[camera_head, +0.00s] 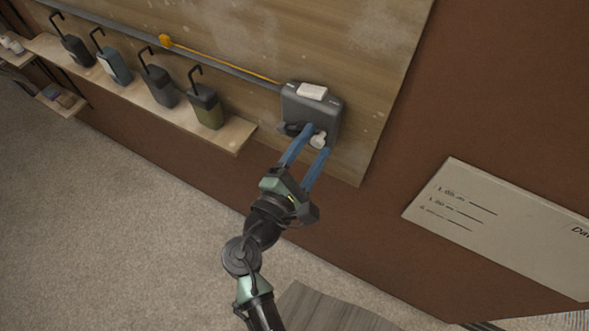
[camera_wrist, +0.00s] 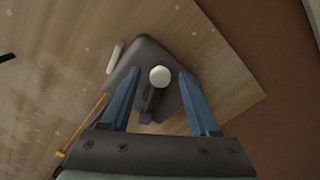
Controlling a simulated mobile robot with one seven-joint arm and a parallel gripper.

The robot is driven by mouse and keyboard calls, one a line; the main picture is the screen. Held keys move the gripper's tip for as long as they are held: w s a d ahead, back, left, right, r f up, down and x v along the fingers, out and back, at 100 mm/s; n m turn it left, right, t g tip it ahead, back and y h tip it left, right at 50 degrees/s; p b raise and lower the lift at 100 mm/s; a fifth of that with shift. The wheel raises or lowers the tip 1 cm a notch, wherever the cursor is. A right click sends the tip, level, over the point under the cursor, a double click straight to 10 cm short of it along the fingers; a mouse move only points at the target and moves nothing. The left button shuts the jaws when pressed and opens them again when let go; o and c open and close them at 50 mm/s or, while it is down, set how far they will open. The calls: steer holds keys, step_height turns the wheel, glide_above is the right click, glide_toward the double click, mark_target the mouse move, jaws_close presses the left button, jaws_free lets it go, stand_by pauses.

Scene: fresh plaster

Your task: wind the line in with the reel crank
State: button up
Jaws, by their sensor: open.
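The reel (camera_head: 311,103) is a dark grey box on the wooden wall panel, with a white label on top. Its crank has a dark arm (camera_wrist: 149,103) and a round white knob (camera_wrist: 160,76); the knob also shows in the head view (camera_head: 319,141). A yellow line (camera_head: 225,66) runs from the reel up to the left along a grey rail, with a yellow block (camera_head: 165,41) at its far end. My gripper (camera_head: 319,138) has two blue fingers, open. In the wrist view my gripper (camera_wrist: 156,77) has one finger on each side of the knob, with gaps visible.
A sign with writing (camera_head: 500,225) is on the brown wall to the right. The wall just right of the panel is clear. A grey slatted surface (camera_head: 325,310) lies below.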

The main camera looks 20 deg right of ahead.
steer(key=b+v, duration=0.3)
steer(key=v, duration=0.8)
steer(key=shift+s+a, duration=0.2)
